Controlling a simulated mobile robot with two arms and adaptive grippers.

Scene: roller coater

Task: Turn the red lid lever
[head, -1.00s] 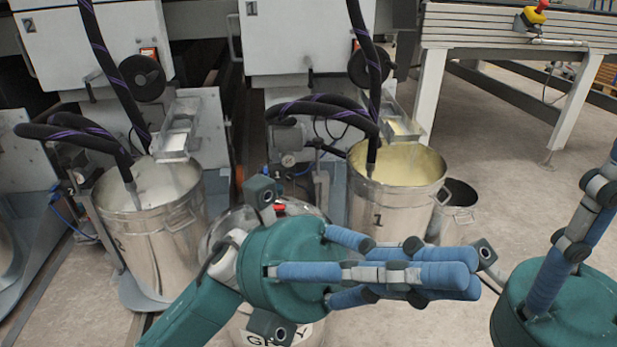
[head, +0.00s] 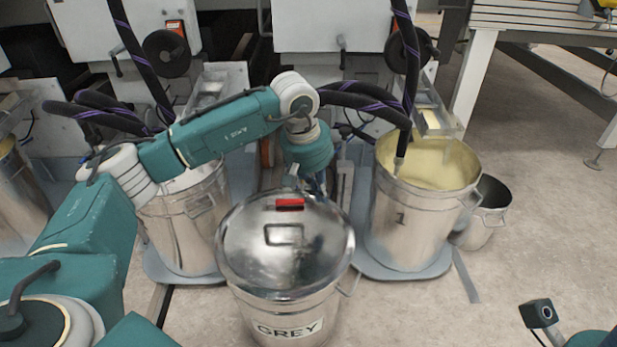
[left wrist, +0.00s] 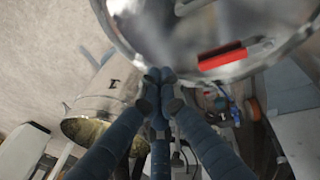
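The red lid lever (head: 290,204) sits on the far rim of the shiny metal lid (head: 285,262), which covers the bucket labelled GREY (head: 290,328). The lever also shows in the left wrist view (left wrist: 226,57), near the lid's edge. My left gripper (head: 318,187) hangs pointing down just behind the lid, a little right of the lever. In the left wrist view its blue fingers (left wrist: 160,76) come together at the tips beside the lid rim, with nothing seen between them. They look apart from the lever. Only the housing of my right gripper shows at the bottom right; its fingers are out of view.
An open bucket with yellow content marked 1 (head: 410,225) stands right of the lid. Another metal bucket (head: 185,235) stands left, partly behind my left arm. Black hoses (head: 409,80) hang close behind. A small bucket (head: 483,222) stands farther right; the floor (head: 530,250) there is clear.

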